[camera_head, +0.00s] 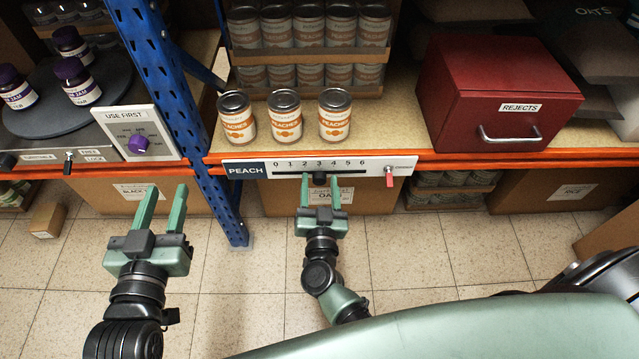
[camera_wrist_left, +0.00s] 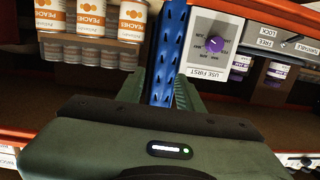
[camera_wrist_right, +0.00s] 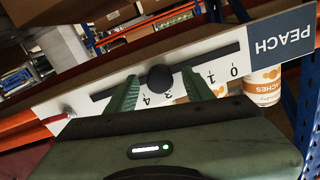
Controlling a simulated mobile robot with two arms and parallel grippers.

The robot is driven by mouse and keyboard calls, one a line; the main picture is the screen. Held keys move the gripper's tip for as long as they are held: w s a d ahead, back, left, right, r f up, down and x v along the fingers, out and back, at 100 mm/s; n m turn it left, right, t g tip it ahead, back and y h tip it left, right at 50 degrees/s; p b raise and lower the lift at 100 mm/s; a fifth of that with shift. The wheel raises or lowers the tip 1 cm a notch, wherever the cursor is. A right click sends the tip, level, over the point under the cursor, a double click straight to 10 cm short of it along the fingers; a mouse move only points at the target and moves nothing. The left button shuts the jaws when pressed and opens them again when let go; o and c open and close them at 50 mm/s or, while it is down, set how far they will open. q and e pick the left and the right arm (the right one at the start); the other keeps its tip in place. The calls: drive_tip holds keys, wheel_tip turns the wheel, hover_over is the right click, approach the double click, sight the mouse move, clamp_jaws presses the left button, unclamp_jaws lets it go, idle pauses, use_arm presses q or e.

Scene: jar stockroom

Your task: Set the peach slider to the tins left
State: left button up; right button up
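The PEACH slider panel (camera_head: 300,167) is a white strip on the shelf edge, numbered 0 to 6. Its black knob (camera_head: 319,177) stands at about 3. Three peach tins (camera_head: 285,116) stand upright in a row on the shelf above the panel. My right gripper (camera_head: 320,184) is at the knob; in the right wrist view its open fingers lie on either side of the knob (camera_wrist_right: 159,78), with no clear sign of a grip. My left gripper (camera_head: 164,196) is open and empty, in front of the shelf left of the blue post.
Stacked trays of tins (camera_head: 307,50) stand behind the three tins. A red REJECTS box (camera_head: 495,95) is at right. A red tab (camera_head: 389,179) sits at the panel's right end. A blue post (camera_head: 180,90) and USE FIRST dial (camera_head: 138,144) are at left.

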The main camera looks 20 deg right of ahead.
drive_tip(key=shift+s, duration=0.1)
use_arm(q)
drive_tip(key=s+a+f+g+y+p, duration=0.1)
drive_tip(key=s+f+g, duration=0.2)
drive_tip(key=f, duration=0.4)
drive_tip(key=shift+a+g+p, duration=0.35)
drive_tip(key=shift+a+g, duration=0.05)
drive_tip(key=shift+g, duration=0.3)
use_arm(e)
drive_tip(key=v, duration=0.7)
drive_tip(key=shift+s, duration=0.35)
use_arm(q)
drive_tip(key=shift+f, duration=0.1)
use_arm(e)
drive_tip(key=shift+a, duration=0.1)
drive_tip(key=shift+r, duration=0.1)
